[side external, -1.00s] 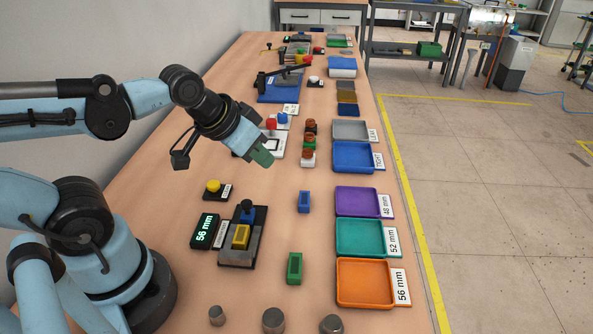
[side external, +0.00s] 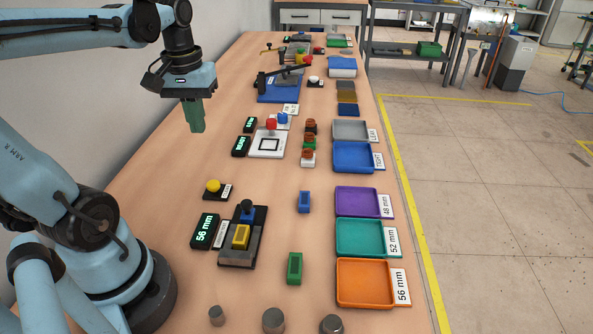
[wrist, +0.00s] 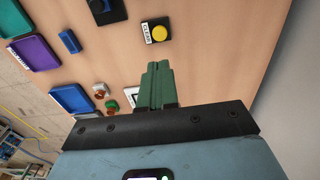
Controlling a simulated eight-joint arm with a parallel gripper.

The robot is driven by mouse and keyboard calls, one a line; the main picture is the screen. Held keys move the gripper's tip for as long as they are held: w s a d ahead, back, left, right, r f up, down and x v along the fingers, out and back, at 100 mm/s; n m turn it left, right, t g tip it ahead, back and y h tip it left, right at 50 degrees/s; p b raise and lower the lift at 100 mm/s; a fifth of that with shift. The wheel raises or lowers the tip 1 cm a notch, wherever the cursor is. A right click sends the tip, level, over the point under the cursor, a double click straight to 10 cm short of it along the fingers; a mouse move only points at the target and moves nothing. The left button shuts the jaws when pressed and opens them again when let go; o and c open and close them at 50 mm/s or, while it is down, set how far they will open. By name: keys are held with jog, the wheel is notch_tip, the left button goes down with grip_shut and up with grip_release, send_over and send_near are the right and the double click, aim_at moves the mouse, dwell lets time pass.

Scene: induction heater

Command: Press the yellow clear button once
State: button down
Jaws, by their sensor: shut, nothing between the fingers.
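The yellow clear button (side external: 213,186) is a round yellow cap on a small dark base with a white label, on the left part of the table. It also shows in the wrist view (wrist: 159,33), beyond my fingertips and up in the picture. My gripper (side external: 197,129) has green fingers pointing down, shut and empty. In the side view it hangs above the table, farther back than the button and apart from it. The fingers show side by side in the wrist view (wrist: 157,68).
A display reading 56 mm (side external: 204,231) and a gauge fixture holding a yellow block (side external: 240,236) stand nearer than the button. A plate with a red knob (side external: 268,142) lies right of my gripper. Colored trays, including a purple one (side external: 357,202), line the right edge.

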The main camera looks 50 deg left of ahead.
aim_at(213, 184)
jog(key=shift+f, duration=0.1)
jog(key=shift+w+a+f, duration=0.1)
jog(key=shift+w+f, duration=0.05)
jog(key=shift+f, duration=3.3)
jog(key=shift+w+a+f, duration=0.1)
jog(key=shift+f, duration=3.35)
jog(key=shift+f, duration=0.1)
jog(key=shift+f, duration=0.95)
jog(key=shift+r, duration=0.1)
notch_tip(213, 184, up, 14)
jog(key=shift+s+d+r, duration=0.2)
jog(key=w+d+f+m+t, duration=0.1)
jog(key=w+d+m+t, duration=0.1)
jog(key=d, duration=0.5)
jog(key=w+d+m+t, duration=0.3)
jog(key=d+m+t, duration=0.1)
jog(key=d+m, duration=0.3)
jog(key=shift+d+f+t, duration=0.3)
jog(key=shift+f+t, duration=0.1)
